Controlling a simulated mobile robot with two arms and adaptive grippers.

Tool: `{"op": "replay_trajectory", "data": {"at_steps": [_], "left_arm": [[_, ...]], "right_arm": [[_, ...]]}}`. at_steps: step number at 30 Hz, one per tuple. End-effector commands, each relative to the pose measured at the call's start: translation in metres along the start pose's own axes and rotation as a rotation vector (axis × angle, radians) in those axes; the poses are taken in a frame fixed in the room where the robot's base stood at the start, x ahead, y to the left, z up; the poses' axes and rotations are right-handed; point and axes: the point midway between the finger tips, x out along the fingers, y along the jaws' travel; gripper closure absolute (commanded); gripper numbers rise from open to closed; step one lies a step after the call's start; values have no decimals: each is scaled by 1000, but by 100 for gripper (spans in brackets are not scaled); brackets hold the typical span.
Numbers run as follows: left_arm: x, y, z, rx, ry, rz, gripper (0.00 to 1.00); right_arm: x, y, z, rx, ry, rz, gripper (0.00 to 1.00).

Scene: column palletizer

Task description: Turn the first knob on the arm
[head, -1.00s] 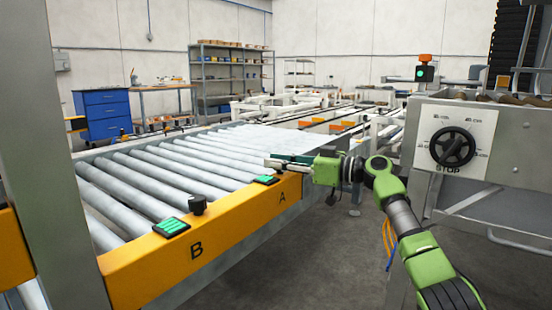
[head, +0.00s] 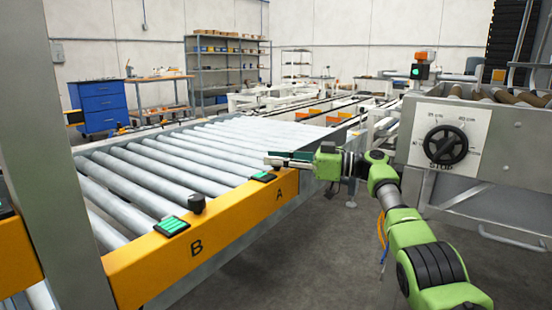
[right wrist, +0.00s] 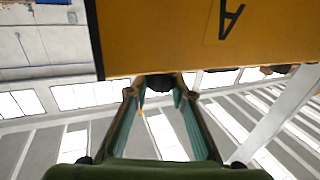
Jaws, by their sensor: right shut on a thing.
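The orange rail (head: 225,232) of the roller conveyor carries the letters A and B. My right gripper (head: 272,160) reaches in from the right at the A end of the rail, just above its top. In the right wrist view its two green-padded fingers (right wrist: 159,96) are shut on a black knob (right wrist: 159,82) by the rail's edge, below the letter A. The fingers hide this knob in the head view. Another black knob (head: 197,204) stands free on the rail between A and B. My left gripper is not in view.
Green buttons sit on the rail near A (head: 262,177) and B (head: 171,226). A grey panel with a large black dial (head: 446,146) marked STOP stands at the right. A grey post (head: 62,150) rises at the left. Open floor lies between rail and panel.

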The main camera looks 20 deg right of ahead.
Motion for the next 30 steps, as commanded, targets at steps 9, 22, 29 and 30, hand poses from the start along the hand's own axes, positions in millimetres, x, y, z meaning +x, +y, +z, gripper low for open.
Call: {"op": "replay_trajectory", "data": {"at_steps": [9, 22, 29, 30], "left_arm": [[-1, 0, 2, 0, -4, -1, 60], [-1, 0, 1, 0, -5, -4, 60], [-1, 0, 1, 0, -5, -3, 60], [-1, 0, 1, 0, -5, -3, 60]], "right_arm": [[-3, 2, 3, 2, -5, 4, 61], [-21, 1, 3, 1, -4, 2, 61], [-60, 1, 2, 1, -4, 5, 61], [-65, 2, 3, 1, -4, 5, 61]]}}
